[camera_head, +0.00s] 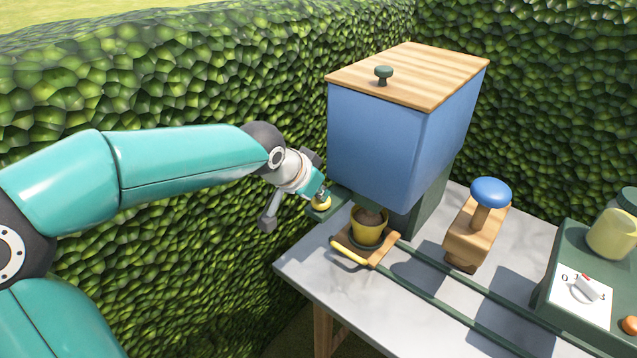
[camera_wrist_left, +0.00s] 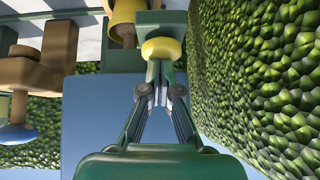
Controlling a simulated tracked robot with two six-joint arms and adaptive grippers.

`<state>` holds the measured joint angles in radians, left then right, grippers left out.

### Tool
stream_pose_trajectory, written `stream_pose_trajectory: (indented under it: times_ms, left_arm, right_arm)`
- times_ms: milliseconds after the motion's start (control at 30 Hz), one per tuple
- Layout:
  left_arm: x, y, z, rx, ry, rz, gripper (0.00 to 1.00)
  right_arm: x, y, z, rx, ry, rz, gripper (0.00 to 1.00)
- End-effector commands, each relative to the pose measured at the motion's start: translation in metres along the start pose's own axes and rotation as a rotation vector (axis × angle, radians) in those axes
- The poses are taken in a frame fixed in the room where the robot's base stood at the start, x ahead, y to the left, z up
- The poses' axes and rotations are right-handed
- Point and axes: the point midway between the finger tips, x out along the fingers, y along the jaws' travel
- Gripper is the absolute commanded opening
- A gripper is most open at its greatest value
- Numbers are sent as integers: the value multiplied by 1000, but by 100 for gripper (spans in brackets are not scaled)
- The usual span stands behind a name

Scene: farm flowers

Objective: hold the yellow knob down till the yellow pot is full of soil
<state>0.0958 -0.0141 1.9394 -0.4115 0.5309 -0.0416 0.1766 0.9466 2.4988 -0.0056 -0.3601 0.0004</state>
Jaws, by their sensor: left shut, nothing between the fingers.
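The yellow knob (camera_head: 321,203) sits on a green bracket at the left of the blue soil hopper (camera_head: 375,140). My left gripper (camera_head: 318,194) is shut and empty, with its fingertips at the knob, seemingly touching it. In the left wrist view the knob (camera_wrist_left: 162,48) is right at the ends of the closed fingers (camera_wrist_left: 158,72). The yellow pot (camera_head: 367,232) stands upright on a wooden carrier under the hopper. Brown soil shows in its mouth; the exact level is hard to tell. The pot also shows in part in the wrist view (camera_wrist_left: 124,14). My right gripper is out of view.
The wooden carrier (camera_head: 345,252) with a yellow handle sits on green rails (camera_head: 440,293) along the grey table (camera_head: 320,268). A wooden stamp with a blue knob (camera_head: 490,192) stands right of the hopper. A green dial machine (camera_head: 560,270) is further right. Hedges (camera_head: 200,90) stand behind.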

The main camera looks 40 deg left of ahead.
Motion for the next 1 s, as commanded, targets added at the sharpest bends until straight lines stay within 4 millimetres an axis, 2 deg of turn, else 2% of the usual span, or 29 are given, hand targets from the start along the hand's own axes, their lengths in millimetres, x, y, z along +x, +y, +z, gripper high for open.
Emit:
stream_pose_trajectory:
  times_ms: [33,733,867,1000]
  left_arm:
    - [5,2,8,1,-25,6,0]
    - [4,2,7,1,-24,6,0]
    - [-2,3,1,2,-22,6,0]
    - [-19,2,-15,2,-12,4,0]
  right_arm:
    - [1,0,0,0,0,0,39]
    - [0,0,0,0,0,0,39]
    - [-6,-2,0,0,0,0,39]
    - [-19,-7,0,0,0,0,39]
